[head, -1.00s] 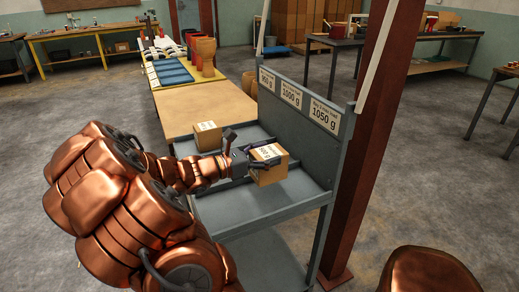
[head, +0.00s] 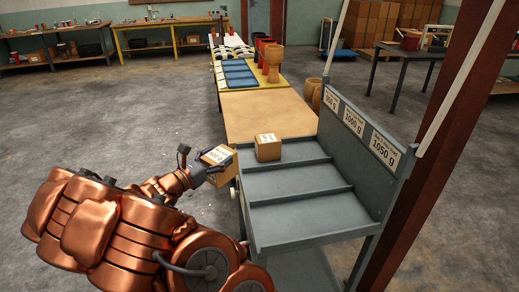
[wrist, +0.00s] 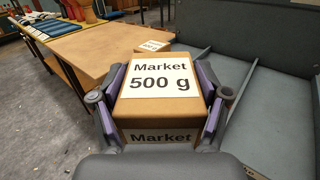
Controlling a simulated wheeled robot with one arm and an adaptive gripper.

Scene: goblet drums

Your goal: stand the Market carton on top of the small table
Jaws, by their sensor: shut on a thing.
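The Market carton (head: 216,156) is a small brown box with a white "Market 500 g" label on top. My gripper (head: 222,163) is shut on it, and in the wrist view its purple-padded fingers (wrist: 161,92) press both sides of the carton (wrist: 160,115). The carton is held upright or nearly so, left of the grey tray stand and apart from it. A low table with a bare tan top (head: 268,112), apparently the small table, stands beyond the stand; it also shows in the wrist view (wrist: 95,48).
Another labelled carton (head: 267,150) sits in the far compartment of the grey tray stand (head: 300,212). Goblet drums (head: 273,62) and blue trays (head: 239,73) stand on a yellow-edged table behind the tan top. A rust-red post (head: 455,130) rises at right. Open floor lies left.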

